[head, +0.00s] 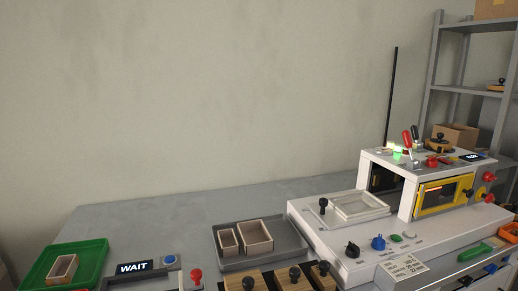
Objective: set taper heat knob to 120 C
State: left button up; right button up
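The white box-forming machine (300,215) stands on the right of the grey bench. A black knob (352,250) and a blue knob (378,243) sit on its front deck, with a green button (395,238) beside them. Their labels and settings are too small to read, so I cannot tell which one is the taper heat knob. A small printed card (403,269) is in front of them; its text is not clearly legible. Neither of my grippers shows in the head view.
A yellow-framed window (422,202) and red knobs (489,177) are on the machine's right. A grey tray (232,265) with two small boxes, a WAIT display (134,268) and a green tray (97,248) stand left. The bench behind the trays is clear. Shelves (432,75) stand behind right.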

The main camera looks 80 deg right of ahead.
aim_at(432, 162)
jog(key=k+z, duration=0.15)
jog(key=z, duration=0.3)
jog(key=k+z, duration=0.15)
jog(key=z, duration=3)
